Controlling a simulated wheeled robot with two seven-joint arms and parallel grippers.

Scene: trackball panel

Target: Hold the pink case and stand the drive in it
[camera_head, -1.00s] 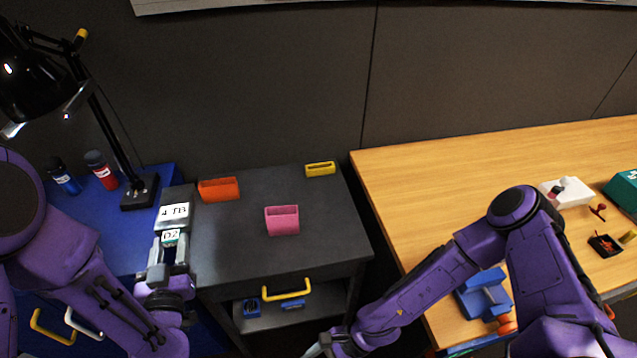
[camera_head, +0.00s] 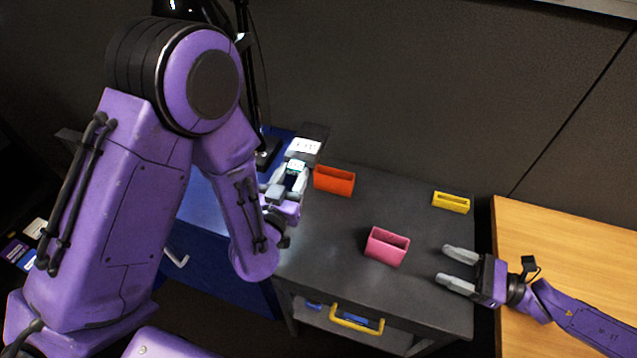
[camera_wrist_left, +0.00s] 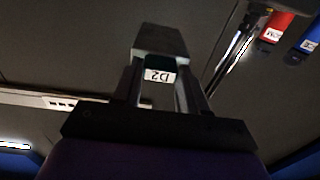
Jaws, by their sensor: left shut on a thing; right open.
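The pink case (camera_head: 386,247) is an open-topped box standing on the dark grey cabinet top. My right gripper (camera_head: 452,269) is open and empty just to its right, with its fingers pointing at it and apart from it. My left gripper (camera_head: 288,184) is shut on the drive (camera_head: 306,145), a dark grey block with a white label, left of the orange case. The drive also shows in the left wrist view (camera_wrist_left: 160,41), between the fingertips, with a "D2" tag below it.
An orange case (camera_head: 334,180) and a yellow case (camera_head: 451,202) stand towards the back of the dark cabinet top (camera_head: 350,215). A wooden desk (camera_head: 560,235) lies to the right, a black lamp behind my left arm.

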